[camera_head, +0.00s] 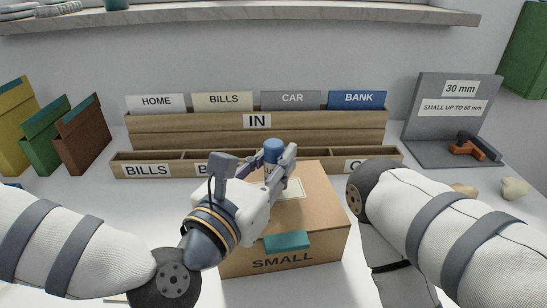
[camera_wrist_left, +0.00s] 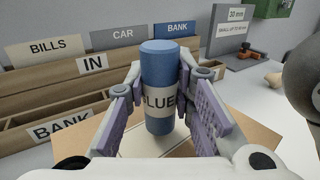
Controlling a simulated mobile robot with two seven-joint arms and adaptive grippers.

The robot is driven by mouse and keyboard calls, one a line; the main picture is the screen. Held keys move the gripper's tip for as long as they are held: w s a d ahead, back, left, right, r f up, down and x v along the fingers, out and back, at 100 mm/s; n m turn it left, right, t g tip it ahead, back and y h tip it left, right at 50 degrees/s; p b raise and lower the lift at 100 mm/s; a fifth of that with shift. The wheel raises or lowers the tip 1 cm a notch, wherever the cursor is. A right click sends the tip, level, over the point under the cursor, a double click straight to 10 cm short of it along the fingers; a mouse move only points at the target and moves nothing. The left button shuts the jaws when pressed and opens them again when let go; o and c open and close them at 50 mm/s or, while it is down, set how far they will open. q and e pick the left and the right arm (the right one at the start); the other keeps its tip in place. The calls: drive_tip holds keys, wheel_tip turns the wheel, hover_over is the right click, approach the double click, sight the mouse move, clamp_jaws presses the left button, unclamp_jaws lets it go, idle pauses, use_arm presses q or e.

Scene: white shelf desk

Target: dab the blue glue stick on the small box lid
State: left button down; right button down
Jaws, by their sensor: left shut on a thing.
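The blue glue stick (camera_head: 272,152) is upright, held between the fingers of my left gripper (camera_head: 277,165). The brown cardboard box marked "SMALL" (camera_head: 240,262) stands in the middle of the desk. Its lid (camera_head: 320,205) carries a pale outlined rectangle (camera_head: 293,188) and a teal tab (camera_head: 286,241) at the front. The stick is over the lid's rectangle; I cannot tell whether its lower end touches it. My right gripper is out of view.
Behind the box is a wooden sorter (camera_head: 200,127) marked "IN", with a row of labelled compartments (camera_head: 190,157) before it. Coloured folders (camera_head: 82,135) stand at left. A grey gauge stand (camera_head: 430,120) is at right. My right forearm is close to the box's right side.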

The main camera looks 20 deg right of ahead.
sight(273, 143)
use_arm(q)
drive_tip(key=shift+f, duration=0.45)
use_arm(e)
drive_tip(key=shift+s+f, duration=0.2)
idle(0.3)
